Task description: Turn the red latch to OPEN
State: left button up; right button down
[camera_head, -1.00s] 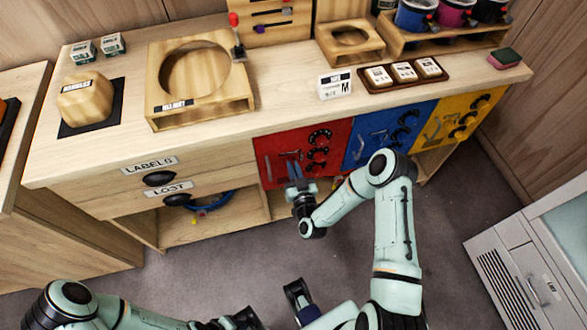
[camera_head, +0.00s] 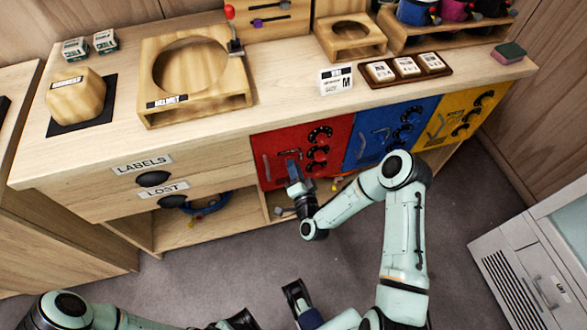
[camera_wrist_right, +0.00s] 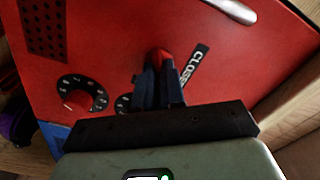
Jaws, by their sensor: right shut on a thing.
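The red locker door (camera_head: 285,140) is on the front of the bench, with several black dials and a pale handle. In the right wrist view a small red latch (camera_wrist_right: 161,54) shows on the red door, with a CLOSED label (camera_wrist_right: 193,66) just right of it. My right gripper (camera_wrist_right: 159,80) is shut on the latch, its dark blue fingers covering most of it. In the head view the right gripper (camera_head: 293,172) is at the lower middle of the red door and hides the latch.
A blue door (camera_head: 372,148) and a yellow door (camera_head: 450,125) adjoin the red one on the right. Drawers marked LABELS and LOST (camera_head: 150,172) are to its left. A white cabinet (camera_head: 530,270) stands at lower right. The floor (camera_head: 230,265) before the bench is clear.

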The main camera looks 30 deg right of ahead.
jog(key=m, duration=0.6)
jog(key=shift+f+b, duration=0.15)
jog(key=shift+b, duration=0.25)
jog(key=shift+m, duration=0.4)
jog(key=c, duration=1.2)
grip_release()
jog(key=v, duration=1.3)
jog(key=shift+s, duration=0.25)
